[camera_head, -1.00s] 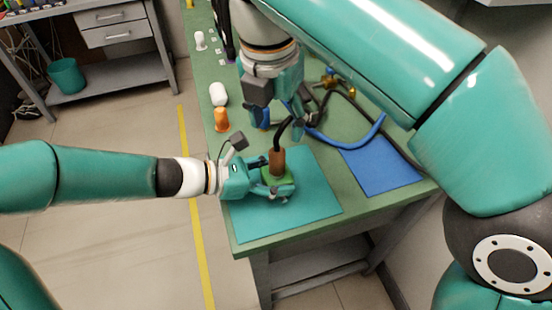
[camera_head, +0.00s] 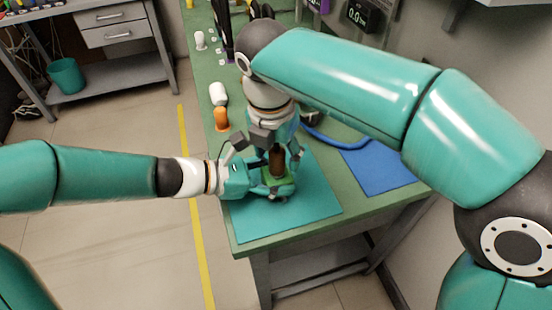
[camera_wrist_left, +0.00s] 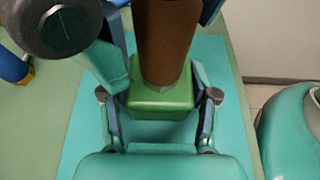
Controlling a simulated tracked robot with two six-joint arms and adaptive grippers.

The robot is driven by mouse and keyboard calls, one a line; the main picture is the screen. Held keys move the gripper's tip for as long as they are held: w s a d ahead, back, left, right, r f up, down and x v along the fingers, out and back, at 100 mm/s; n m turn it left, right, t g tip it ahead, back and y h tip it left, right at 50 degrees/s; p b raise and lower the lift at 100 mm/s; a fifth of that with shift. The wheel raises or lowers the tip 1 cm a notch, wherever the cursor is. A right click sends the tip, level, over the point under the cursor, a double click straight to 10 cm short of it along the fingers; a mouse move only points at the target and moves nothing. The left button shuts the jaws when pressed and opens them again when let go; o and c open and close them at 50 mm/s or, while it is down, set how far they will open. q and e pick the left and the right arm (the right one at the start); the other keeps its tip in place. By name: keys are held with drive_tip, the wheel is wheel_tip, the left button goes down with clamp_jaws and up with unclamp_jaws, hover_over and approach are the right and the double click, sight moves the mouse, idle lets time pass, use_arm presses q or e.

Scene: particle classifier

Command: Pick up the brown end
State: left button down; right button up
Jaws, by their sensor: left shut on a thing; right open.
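The brown end (camera_head: 277,162) is an upright brown cylinder standing in a green block (camera_head: 279,182). My left gripper (camera_head: 280,188) is shut on the green block above the teal mat (camera_head: 308,208); the left wrist view shows its fingers on both sides of the block (camera_wrist_left: 160,98). The brown end also rises in the left wrist view (camera_wrist_left: 165,40), its top out of frame. My right gripper (camera_head: 276,150) is open and low over the brown end, with fingers on both sides of it. I cannot tell whether they touch it.
An orange piece (camera_head: 222,118) and a white cylinder (camera_head: 218,93) stand along the left edge of the green table. A blue mat (camera_head: 378,168) lies to the right, with a blue hose (camera_head: 325,139) behind it. The front of the teal mat is clear.

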sight(277, 150)
clamp_jaws()
drive_tip(key=shift+r, duration=0.1)
wheel_tip(277, 150, up, 10)
drive_tip(key=shift+f, duration=0.1)
idle(0.6)
